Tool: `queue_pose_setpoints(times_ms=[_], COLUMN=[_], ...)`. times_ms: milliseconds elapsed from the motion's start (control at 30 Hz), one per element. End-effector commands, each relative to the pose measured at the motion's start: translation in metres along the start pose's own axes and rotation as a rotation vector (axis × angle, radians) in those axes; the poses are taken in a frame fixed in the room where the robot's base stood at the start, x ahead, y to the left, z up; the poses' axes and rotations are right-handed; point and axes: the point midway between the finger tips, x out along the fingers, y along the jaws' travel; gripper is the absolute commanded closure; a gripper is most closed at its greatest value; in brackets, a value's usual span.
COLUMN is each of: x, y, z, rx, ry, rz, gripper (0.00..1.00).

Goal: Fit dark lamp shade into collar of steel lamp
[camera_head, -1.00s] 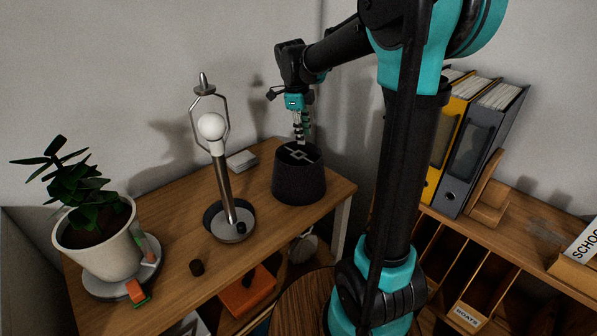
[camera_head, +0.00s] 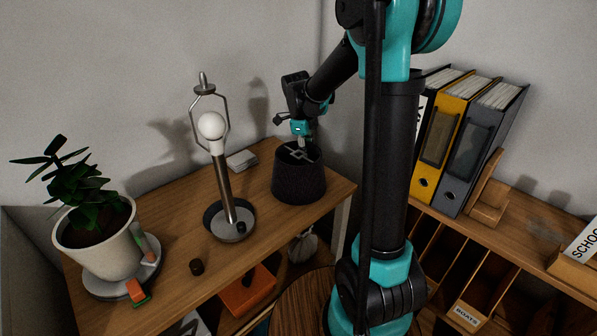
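The dark lamp shade (camera_head: 298,180) stands upright on the wooden shelf top, right of the lamp. Its open top shows a light cross-shaped fitting. The steel lamp (camera_head: 228,190) stands upright on its round base, with a white bulb (camera_head: 211,126) inside a wire harp topped by a collar and finial (camera_head: 204,85).
A potted plant (camera_head: 100,235) stands at the left on a saucer. A white block (camera_head: 241,161) lies behind the lamp. Binders (camera_head: 477,140) and a pigeonhole shelf (camera_head: 440,260) are at the right.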

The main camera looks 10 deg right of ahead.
Motion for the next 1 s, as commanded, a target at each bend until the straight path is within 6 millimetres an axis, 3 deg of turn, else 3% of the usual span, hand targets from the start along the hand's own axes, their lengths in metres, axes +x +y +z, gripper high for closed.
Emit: queue_pose_setpoints(times_ms=[67,333,767,1000], x=[0.000,0.000,-0.001,-0.016], y=[0.000,0.000,0.000,-0.002], z=[0.000,0.000,0.000,-0.002], rx=[0.000,0.000,0.000,0.000], ry=[0.000,0.000,0.000,0.000], rz=[0.000,0.000,0.000,0.000], gripper=[0.68,1.00,1.00,1.00])
